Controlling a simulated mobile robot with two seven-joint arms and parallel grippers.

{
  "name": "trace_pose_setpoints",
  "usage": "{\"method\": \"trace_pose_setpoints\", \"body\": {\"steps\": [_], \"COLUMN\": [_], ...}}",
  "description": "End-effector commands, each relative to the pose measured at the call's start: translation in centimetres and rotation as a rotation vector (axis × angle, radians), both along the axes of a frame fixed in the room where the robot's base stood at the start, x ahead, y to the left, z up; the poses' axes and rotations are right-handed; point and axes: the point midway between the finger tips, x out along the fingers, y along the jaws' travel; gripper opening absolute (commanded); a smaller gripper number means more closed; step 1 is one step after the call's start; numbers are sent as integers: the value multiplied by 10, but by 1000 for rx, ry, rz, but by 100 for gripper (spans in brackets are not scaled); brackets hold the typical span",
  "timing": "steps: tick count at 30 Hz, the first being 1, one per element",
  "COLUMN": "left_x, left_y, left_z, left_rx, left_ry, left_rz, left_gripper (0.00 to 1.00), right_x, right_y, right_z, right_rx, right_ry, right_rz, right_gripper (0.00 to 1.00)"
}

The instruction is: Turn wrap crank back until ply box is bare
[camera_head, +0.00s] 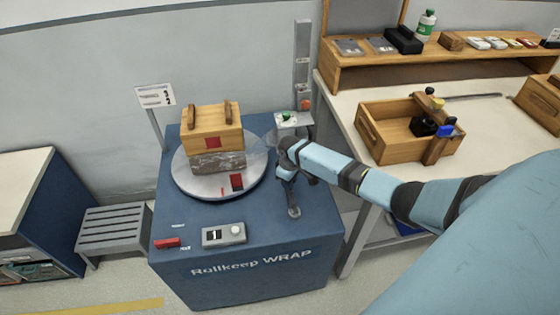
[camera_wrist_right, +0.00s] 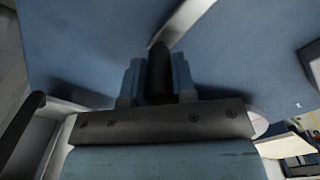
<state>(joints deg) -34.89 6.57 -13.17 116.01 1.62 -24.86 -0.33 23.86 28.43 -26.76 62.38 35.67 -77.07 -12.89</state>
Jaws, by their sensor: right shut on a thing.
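The ply box (camera_head: 212,125) stands on the round grey turntable (camera_head: 188,190) of the blue wrap machine. Its upper part is bare wood with a red mark. Greyish wrap film (camera_head: 218,162) covers its lower part, and a clear sheet seems to stretch right from it. The wrap crank (camera_head: 293,211) is on the right of the machine's top, partly hidden by my right arm. My right gripper (camera_wrist_right: 158,62) is shut on the crank's dark upright handle (camera_wrist_right: 158,85), between its two blue fingers. My left gripper is in neither view.
A red switch (camera_head: 167,243) and a small grey control box (camera_head: 223,235) sit at the machine's front. A mast (camera_head: 303,65) stands behind. The right bench holds a wooden crate (camera_head: 385,133). A slatted stool (camera_head: 113,228) is at left.

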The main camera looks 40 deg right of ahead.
Motion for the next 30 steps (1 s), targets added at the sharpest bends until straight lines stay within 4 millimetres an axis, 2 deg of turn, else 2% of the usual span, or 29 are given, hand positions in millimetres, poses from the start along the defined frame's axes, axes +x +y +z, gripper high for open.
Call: {"method": "trace_pose_setpoints", "body": {"steps": [1,3,15,30], "left_x": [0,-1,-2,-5], "left_y": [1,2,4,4], "left_z": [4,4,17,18], "left_rx": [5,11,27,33], "left_ry": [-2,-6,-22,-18], "left_rz": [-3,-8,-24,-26], "left_gripper": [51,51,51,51], "right_x": [4,5,9,7], "right_y": [9,13,34,43], "right_z": [5,4,4,1], "right_rx": [11,10,4,2], "right_ry": [-11,-10,-7,-3], "right_rz": [43,106,397,387], "right_gripper": [0,0,0,0]}}
